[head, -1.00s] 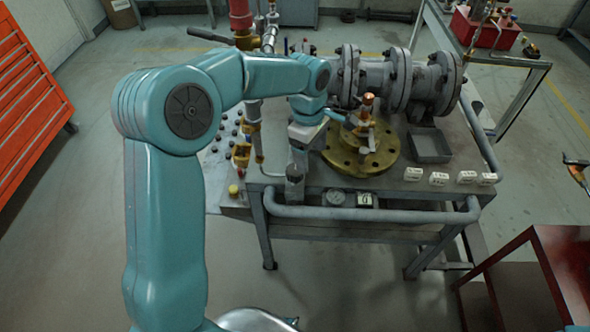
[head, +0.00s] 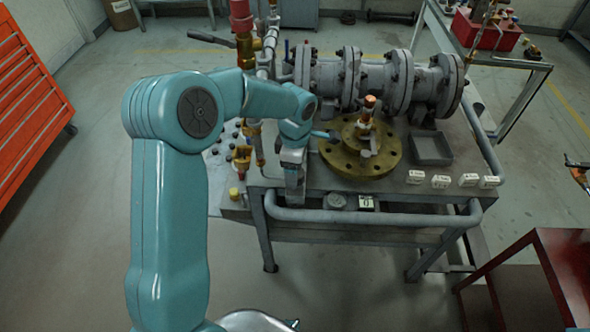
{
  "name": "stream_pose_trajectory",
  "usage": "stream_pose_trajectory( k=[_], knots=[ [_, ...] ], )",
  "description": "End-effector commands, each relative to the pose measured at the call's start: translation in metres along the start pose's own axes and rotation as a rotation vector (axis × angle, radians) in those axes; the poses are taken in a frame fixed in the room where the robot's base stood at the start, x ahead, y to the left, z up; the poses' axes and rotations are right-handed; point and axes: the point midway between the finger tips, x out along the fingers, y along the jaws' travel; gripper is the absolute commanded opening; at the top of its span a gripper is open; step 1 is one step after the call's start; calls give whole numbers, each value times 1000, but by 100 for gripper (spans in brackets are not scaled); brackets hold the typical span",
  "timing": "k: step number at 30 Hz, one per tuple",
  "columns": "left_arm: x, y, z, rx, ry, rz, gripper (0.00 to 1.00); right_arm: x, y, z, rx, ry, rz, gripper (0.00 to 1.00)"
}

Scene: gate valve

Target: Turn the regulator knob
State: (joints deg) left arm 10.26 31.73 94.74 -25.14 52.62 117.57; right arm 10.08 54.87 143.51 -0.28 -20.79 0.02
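My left arm comes in from the lower left. Its gripper (head: 295,197) points down at the front edge of the grey workbench (head: 400,192). Its fingers are too small and dark to tell whether they are open or shut. A small round dial or knob (head: 336,201) sits just right of it on the bench's front edge, beside a small square display (head: 366,203). I cannot tell whether the gripper touches it. Brass fittings with a red part (head: 241,160) and a small yellow cap (head: 234,193) stand left of the gripper. Which part is the regulator knob is not clear. My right gripper is not seen.
A brass flange (head: 360,160) with a copper-topped stem stands behind the gripper. Grey flanged pipework (head: 380,80) lies along the bench's back. A grey tray (head: 431,149) and several white blocks (head: 441,181) are at right. A pipe rail (head: 390,215) runs along the bench front.

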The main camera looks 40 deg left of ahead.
Motion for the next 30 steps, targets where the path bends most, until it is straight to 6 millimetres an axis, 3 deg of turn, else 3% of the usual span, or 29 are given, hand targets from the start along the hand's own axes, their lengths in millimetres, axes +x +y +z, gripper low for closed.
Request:
stream_pose_trajectory(
  k=[4,13,18,30],
  knots=[
    [12,0,0,0,-1,-2,76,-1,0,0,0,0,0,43],
    [14,0,0,0,-1,1,76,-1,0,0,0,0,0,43],
    [14,0,0,0,-1,0,21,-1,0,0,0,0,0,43],
    [15,0,0,59,-1,0,20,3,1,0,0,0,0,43]
  ],
)
